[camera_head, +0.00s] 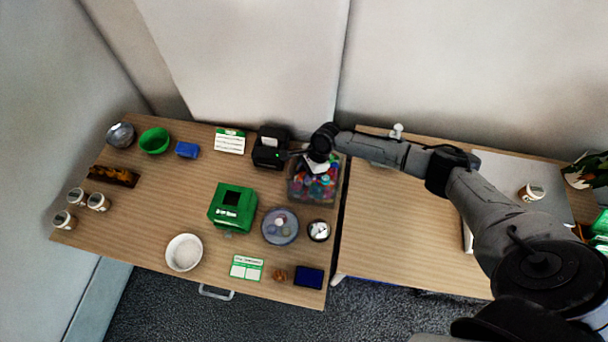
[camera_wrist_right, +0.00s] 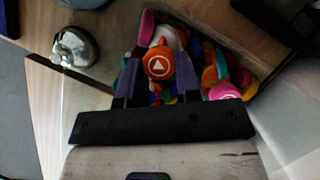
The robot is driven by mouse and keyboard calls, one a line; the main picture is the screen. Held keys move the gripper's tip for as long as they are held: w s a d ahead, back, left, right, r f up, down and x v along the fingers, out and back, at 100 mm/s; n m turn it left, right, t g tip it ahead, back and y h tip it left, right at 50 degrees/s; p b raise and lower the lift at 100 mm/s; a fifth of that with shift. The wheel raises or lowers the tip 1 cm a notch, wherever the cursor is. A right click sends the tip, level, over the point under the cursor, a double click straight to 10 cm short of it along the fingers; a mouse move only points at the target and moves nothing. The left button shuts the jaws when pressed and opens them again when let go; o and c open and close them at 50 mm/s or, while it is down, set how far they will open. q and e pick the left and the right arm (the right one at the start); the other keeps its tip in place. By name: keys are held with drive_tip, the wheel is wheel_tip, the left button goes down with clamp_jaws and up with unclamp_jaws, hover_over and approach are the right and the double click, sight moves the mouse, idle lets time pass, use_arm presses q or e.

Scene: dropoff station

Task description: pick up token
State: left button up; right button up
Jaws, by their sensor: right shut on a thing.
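A clear bin (camera_head: 311,202) full of colourful round tokens stands at the right edge of the left table. My right gripper (camera_head: 316,166) reaches down over this bin. In the right wrist view, my right gripper (camera_wrist_right: 158,74) has its two fingers on either side of an orange token (camera_wrist_right: 158,65) with a white triangle, and it is shut on it. Several other tokens, pink (camera_wrist_right: 223,91), white and green among them, lie around and below it in the bin. How far the held token is above the pile is hard to tell. My left gripper is not in view.
A black printer (camera_head: 270,148) stands just left of the bin. A green box (camera_head: 233,207), a round tray (camera_head: 280,227) and a small dial (camera_head: 319,231) are nearby. A chrome bell (camera_wrist_right: 75,47) shows in the wrist view. The right table's front (camera_head: 400,240) is clear.

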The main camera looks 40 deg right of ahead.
drive_tip(key=shift+s+f, duration=0.1)
drive_tip(key=shift+r, duration=0.55)
drive_tip(key=r, duration=0.1)
drive_tip(key=r+p, duration=0.1)
drive_tip(key=s+r, duration=0.1)
drive_tip(key=shift+d+r, duration=0.25)
drive_tip(key=shift+r, duration=0.15)
drive_tip(key=s+d+r+p, duration=0.2)
drive_tip(key=s+d+r, duration=0.2)
drive_tip(key=s, duration=0.5)
drive_tip(key=shift+a+v, duration=0.2)
drive_tip(key=shift+v, duration=0.9)
drive_tip(key=shift+r, duration=0.1)
drive_tip(key=shift+a, duration=0.1)
